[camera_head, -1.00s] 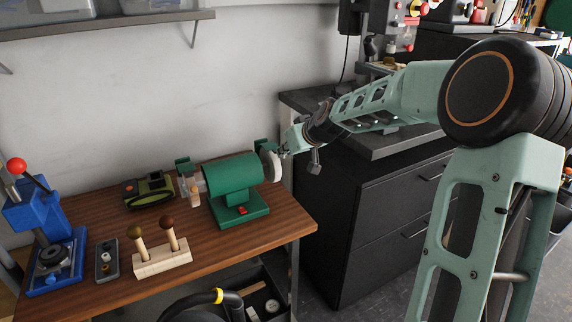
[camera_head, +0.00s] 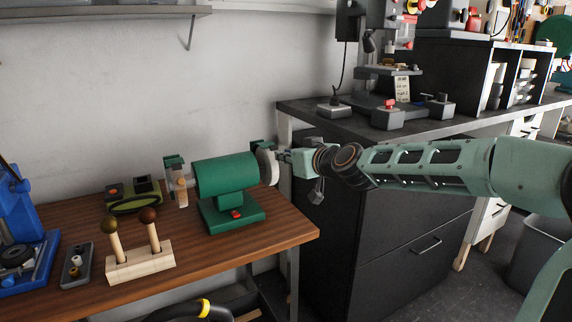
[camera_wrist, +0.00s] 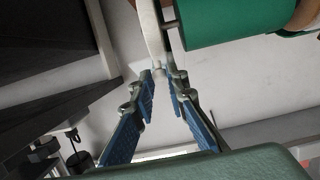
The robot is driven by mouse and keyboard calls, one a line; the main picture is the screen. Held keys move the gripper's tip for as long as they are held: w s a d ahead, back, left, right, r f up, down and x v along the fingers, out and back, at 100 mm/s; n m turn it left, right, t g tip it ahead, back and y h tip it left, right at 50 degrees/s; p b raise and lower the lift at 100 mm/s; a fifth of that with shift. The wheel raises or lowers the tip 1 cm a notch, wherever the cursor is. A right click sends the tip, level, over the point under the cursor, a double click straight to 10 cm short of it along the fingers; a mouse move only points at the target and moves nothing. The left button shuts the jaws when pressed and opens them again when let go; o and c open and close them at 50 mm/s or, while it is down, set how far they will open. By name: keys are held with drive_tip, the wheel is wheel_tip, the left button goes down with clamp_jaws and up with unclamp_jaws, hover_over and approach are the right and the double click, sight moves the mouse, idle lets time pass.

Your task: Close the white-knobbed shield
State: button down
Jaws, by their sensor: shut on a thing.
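A green bench grinder (camera_head: 224,178) stands on the wooden workbench, with a wheel at each end. The right wheel (camera_head: 268,166) is pale, and a green shield (camera_head: 262,146) sits at its top. My gripper (camera_head: 283,154) is at the right of that wheel, reaching in from the right. In the wrist view, my gripper's blue-padded fingers (camera_wrist: 161,78) close in on a small white knob (camera_wrist: 157,66) at the edge of a pale part beside the green grinder body (camera_wrist: 225,18). The fingertips hide some of the knob. The head view does not show the knob clearly.
A wooden block with two knobbed pegs (camera_head: 140,260), a grey tray (camera_head: 76,262), a green-black device (camera_head: 134,196) and a blue press (camera_head: 22,235) share the workbench (camera_head: 195,262). A black cabinet (camera_head: 400,225) stands right of it, beneath my arm.

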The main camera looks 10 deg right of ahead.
drive_tip(key=shift+w+a+f+t+y+b, duration=0.15)
drive_tip(key=shift+f+t+y+b, duration=0.2)
drive_tip(key=shift+f+t, duration=0.55)
drive_tip(key=shift+w+d+f+t+y+b, duration=0.15)
drive_tip(key=shift+f+t+y, duration=0.35)
drive_tip(key=shift+t, duration=0.7)
drive_tip(key=shift+f, duration=0.15)
drive_tip(key=c, duration=1.9)
unclamp_jaws()
drive_tip(key=shift+a, duration=0.1)
drive_tip(key=shift+s+f, duration=0.1)
drive_tip(key=v, duration=1.1)
drive_tip(key=shift+s, duration=0.4)
